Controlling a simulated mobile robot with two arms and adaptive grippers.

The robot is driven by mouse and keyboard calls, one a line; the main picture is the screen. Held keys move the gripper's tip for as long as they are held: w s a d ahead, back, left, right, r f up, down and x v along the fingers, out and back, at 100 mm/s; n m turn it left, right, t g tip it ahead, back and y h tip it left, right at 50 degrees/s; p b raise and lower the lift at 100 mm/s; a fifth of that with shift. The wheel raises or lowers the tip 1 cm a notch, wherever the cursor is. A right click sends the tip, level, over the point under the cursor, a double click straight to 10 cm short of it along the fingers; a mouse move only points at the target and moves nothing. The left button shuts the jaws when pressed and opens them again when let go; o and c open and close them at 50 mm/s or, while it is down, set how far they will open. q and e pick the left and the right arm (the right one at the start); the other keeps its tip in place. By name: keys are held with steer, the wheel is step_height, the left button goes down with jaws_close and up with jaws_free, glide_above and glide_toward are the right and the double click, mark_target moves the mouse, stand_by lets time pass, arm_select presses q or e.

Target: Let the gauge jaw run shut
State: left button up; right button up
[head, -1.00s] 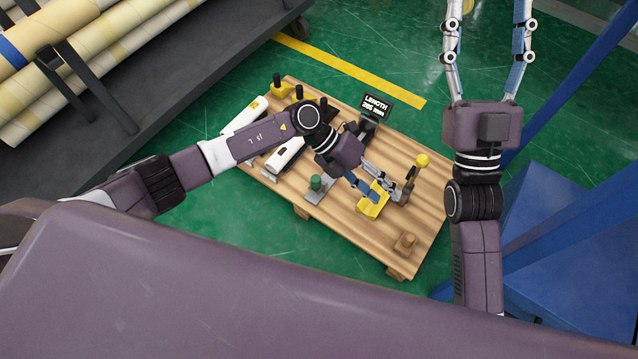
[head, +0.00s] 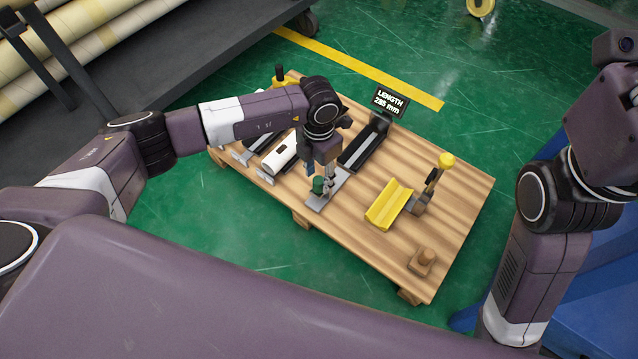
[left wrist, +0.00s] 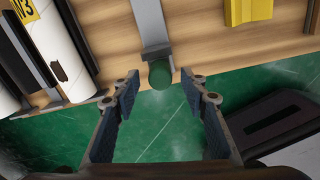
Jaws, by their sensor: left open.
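The length gauge has a black channel (head: 362,147) on the wooden pallet and a sign (head: 390,102) reading "LENGTH 285 mm". My left gripper (head: 327,190) points down at this knob. In the left wrist view the open fingers (left wrist: 158,92) are on either side of the green knob (left wrist: 160,75), with visible gaps and nothing held. I cannot tell which part is the gauge jaw. My right arm shows at the right; its fingers are out of view.
A yellow V-block (head: 389,205), a yellow-topped lever (head: 436,178) and a small wooden block (head: 422,262) are on the pallet (head: 458,215). A white roll (head: 283,152) lies left of my gripper.

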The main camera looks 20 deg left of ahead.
arm_select(q)
steer(key=shift+f+b, duration=0.4)
steer(key=shift+f, duration=0.8)
steer(key=shift+c, duration=0.3)
jaws_close()
